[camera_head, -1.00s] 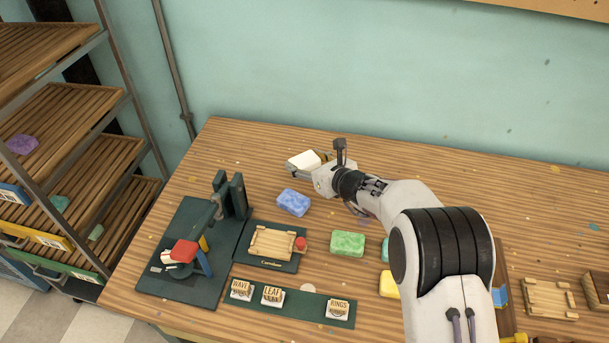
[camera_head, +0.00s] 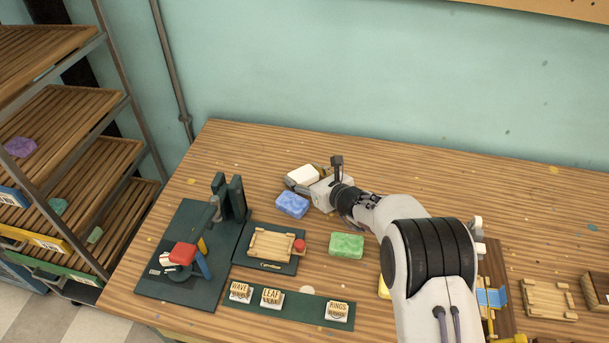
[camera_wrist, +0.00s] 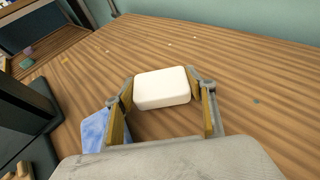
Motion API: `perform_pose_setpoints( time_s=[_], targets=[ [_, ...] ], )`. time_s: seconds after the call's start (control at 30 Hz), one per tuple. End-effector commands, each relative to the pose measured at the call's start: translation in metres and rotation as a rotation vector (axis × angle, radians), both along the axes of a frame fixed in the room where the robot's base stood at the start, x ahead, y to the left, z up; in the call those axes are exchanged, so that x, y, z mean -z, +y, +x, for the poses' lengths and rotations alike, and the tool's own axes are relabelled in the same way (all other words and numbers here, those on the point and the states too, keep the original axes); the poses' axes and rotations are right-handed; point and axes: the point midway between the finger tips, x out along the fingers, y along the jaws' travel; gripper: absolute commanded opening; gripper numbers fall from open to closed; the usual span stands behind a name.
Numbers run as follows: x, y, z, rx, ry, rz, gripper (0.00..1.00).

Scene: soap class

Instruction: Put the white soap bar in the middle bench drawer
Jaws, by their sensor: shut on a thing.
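The white soap bar (camera_head: 301,174) is between the fingers of my gripper (camera_head: 300,183), at the back left part of the bench top. In the wrist view the white soap bar (camera_wrist: 162,88) sits between the two yellow-padded fingers of my gripper (camera_wrist: 165,105), which is shut on it. It looks close to the wood, but I cannot tell whether it is clear of the surface. The middle bench drawer does not show in these frames.
A blue soap (camera_head: 292,205) lies just in front of my gripper. A green soap (camera_head: 346,245) lies nearer the front. A press stand (camera_head: 190,260), a tray with a wooden rack (camera_head: 271,244) and a stamp strip (camera_head: 285,307) stand at front left. The back right bench is clear.

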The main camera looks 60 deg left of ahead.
Motion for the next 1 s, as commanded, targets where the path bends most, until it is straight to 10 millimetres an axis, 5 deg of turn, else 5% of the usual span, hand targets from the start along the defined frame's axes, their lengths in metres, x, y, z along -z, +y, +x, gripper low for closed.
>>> perform_pose_setpoints(
  time_s=[0.47,0.5,1.0],
  targets=[
    [0.0031,0.0003,0.0001,0.000,0.000,0.002,0.28],
    [0.0031,0.0002,0.0001,0.000,0.000,0.001,0.62],
    [-0.0003,-0.0016,0.0003,0.000,0.001,0.000,0.62]
  ],
)
